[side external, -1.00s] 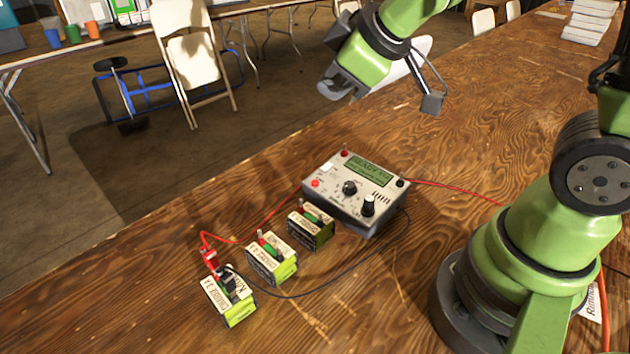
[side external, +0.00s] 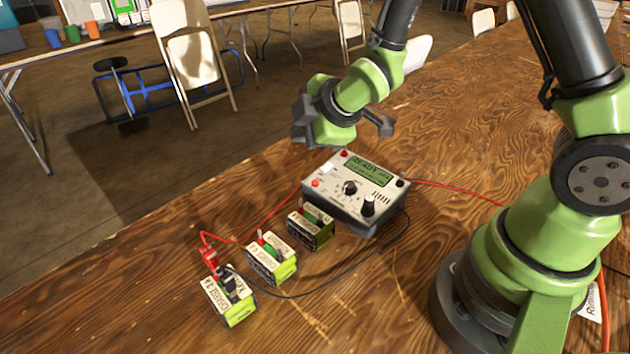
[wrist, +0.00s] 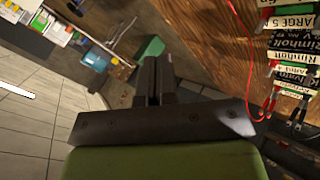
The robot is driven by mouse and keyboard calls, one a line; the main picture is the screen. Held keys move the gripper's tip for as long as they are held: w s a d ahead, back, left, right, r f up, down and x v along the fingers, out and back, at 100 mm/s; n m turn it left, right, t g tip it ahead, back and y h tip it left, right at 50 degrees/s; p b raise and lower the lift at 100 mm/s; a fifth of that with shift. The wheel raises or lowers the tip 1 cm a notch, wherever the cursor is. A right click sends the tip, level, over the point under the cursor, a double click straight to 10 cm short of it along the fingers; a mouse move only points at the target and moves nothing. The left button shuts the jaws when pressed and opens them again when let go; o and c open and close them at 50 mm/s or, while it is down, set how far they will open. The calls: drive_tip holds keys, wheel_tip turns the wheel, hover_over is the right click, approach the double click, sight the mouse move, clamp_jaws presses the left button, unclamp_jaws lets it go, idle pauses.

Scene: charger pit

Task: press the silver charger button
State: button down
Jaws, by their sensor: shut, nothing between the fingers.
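The charger (side external: 358,190) is a grey box on the wooden table, its display reading READY. My gripper (side external: 301,133) is in the air above and to the left of the charger's back left corner, apart from the button. In the wrist view its dark fingers (wrist: 152,82) are together with nothing between them. I cannot make out the button in the wrist view.
Several labelled battery packs (side external: 272,258) stand in a row in front of the charger; they also show in the wrist view (wrist: 290,72). A red lead (side external: 270,222) and a black lead (side external: 330,288) loop around them. The table's far edge lies just behind the charger.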

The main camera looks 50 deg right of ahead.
sight(313, 188)
drive_tip(key=shift+d+f, duration=0.25)
drive_tip(key=shift+f, duration=1.15)
drive_tip(key=shift+d+f, duration=0.3)
drive_tip(key=shift+f, duration=1.1)
drive_tip(key=shift+d+f, duration=0.25)
drive_tip(key=shift+f, duration=1.15)
drive_tip(key=shift+s+f, duration=0.1)
drive_tip(key=shift+f, duration=0.05)
drive_tip(key=shift+f, duration=0.3)
drive_tip(key=shift+d+f, duration=0.1)
drive_tip(key=shift+f, duration=0.25)
drive_tip(key=shift+r, duration=0.8)
drive_tip(key=shift+r, duration=0.1)
drive_tip(key=shift+a+r, duration=0.2)
drive_tip(key=shift+r, duration=0.6)
drive_tip(key=shift+a+r, duration=0.2)
drive_tip(key=shift+r, duration=0.55)
drive_tip(key=shift+a+r, duration=0.2)
drive_tip(key=shift+r, duration=0.6)
